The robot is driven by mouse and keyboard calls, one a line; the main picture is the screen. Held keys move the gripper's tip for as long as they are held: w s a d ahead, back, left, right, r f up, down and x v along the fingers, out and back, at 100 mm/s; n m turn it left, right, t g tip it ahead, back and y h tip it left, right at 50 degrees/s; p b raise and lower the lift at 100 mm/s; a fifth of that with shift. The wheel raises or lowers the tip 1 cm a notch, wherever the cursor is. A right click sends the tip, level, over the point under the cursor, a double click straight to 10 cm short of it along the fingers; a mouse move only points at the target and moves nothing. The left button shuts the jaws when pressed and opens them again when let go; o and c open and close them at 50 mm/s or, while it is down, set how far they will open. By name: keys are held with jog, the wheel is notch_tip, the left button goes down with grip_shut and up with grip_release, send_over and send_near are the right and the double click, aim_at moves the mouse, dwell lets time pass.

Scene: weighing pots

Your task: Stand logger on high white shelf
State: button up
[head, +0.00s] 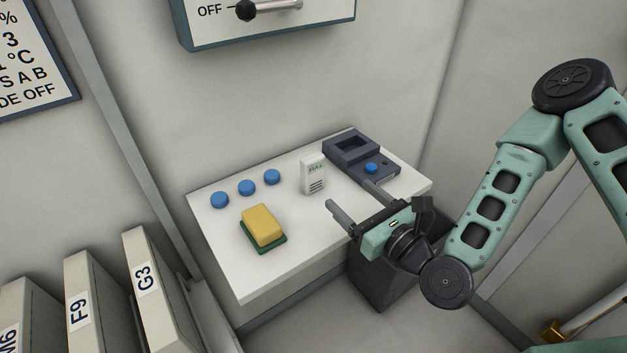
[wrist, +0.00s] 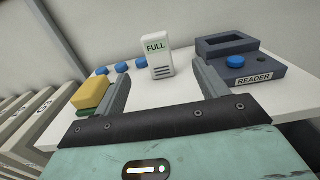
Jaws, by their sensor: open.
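The logger, a small white box marked FULL (head: 313,174), stands upright on the white shelf (head: 300,235), left of the dark reader. In the wrist view the logger (wrist: 159,56) stands beyond and between my two fingers, apart from them. My gripper (head: 352,202) is open and empty over the shelf's front right part, its fingers pointing toward the logger. It also shows in the wrist view (wrist: 163,90). Whether this is the high white shelf I cannot tell.
The dark reader (head: 383,172), with an empty recess and blue button, stands right of the logger. Several blue knobs (head: 247,187) and a yellow sponge on a green base (head: 263,227) are on the left. Labelled panels (head: 155,285) stand lower left. A lever box (head: 265,20) hangs above.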

aim_at(316, 168)
jog(key=shift+w+a+f+b, duration=0.35)
jog(key=shift+w+a+b, duration=0.15)
jog(key=shift+w+b, duration=0.45)
jog(key=x, duration=0.2)
jog(key=p+x, duration=0.1)
jog(key=x, duration=0.1)
jog(key=r+x, duration=0.1)
jog(key=x, duration=0.1)
jog(key=shift+w+a, duration=0.15)
jog(key=shift+a, duration=0.2)
jog(key=p+x, duration=0.1)
jog(key=x, duration=0.1)
jog(key=p+x, duration=0.1)
jog(key=x, duration=0.2)
jog(key=shift+a+f, duration=0.1)
jog(key=shift+a, duration=0.25)
jog(key=shift+w+a+f+p, duration=0.1)
jog(key=shift+w+a+p, duration=0.1)
jog(key=shift+w+p, duration=0.15)
jog(key=c, duration=1.2)
jog(key=shift+o, duration=0.2)
